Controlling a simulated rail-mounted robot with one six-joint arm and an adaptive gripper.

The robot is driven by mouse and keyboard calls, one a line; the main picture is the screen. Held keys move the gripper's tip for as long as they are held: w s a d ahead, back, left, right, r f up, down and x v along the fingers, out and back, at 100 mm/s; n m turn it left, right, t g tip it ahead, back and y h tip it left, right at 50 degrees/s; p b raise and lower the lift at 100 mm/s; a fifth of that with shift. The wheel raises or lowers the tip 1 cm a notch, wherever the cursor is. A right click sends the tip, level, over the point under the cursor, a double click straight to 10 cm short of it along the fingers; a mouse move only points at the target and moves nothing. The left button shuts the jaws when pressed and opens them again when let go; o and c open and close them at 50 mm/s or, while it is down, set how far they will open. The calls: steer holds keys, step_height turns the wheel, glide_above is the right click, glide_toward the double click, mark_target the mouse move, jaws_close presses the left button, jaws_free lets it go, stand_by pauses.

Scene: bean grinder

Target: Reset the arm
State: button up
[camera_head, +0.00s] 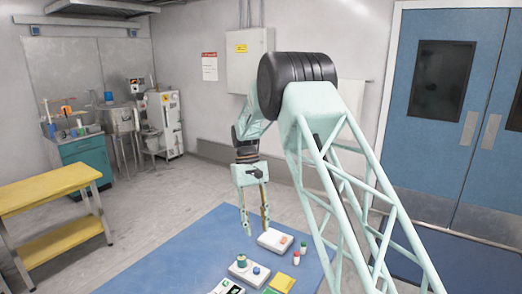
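My gripper (254,222) hangs pointing down above the far part of the blue table (190,262). Its two thin fingers are apart, with nothing visible between them, so it is open. A white box-like item (275,241) sits on the table close to the right fingertip; I cannot tell if they touch. A pale device with a round knob (242,265) and a blue-topped part (258,274) lies nearer to me. The bean grinder cannot be made out for certain at this size.
Small bottles (297,256) stand on the table's right side, near a yellow-green block (283,282). A white-and-green item (227,287) is at the bottom edge. The table's left part is bare. A yellow bench (45,195) stands left, and blue doors (440,100) are at right.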

steer(key=s+d+r+m+t+b, duration=0.1)
steer(key=s+d+r, duration=0.4)
steer(key=s+r, duration=0.3)
steer(key=s+d+r+t+y, duration=0.1)
steer(key=s+d+r, duration=0.45)
steer(key=r, duration=0.35)
steer(key=s+d+r+m+t+b, duration=0.15)
steer(key=s+d+r, duration=0.25)
steer(key=s+r, duration=0.45)
steer(key=s+d+r+t, duration=0.1)
steer(key=s+d+r, duration=0.15)
steer(key=s, duration=0.55)
steer(key=s+d+r+t, duration=0.1)
steer(key=s+d, duration=0.2)
steer(key=s, duration=0.6)
steer(key=s+d+f+m+t, duration=0.1)
steer(key=s+f, duration=0.1)
steer(key=s, duration=0.6)
steer(key=s+d+f+m+t+b, duration=0.1)
steer(key=s+f, duration=0.1)
steer(key=s, duration=0.6)
steer(key=shift+s+d+f, duration=0.15)
steer(key=shift+d+f, duration=0.15)
steer(key=shift+d, duration=0.1)
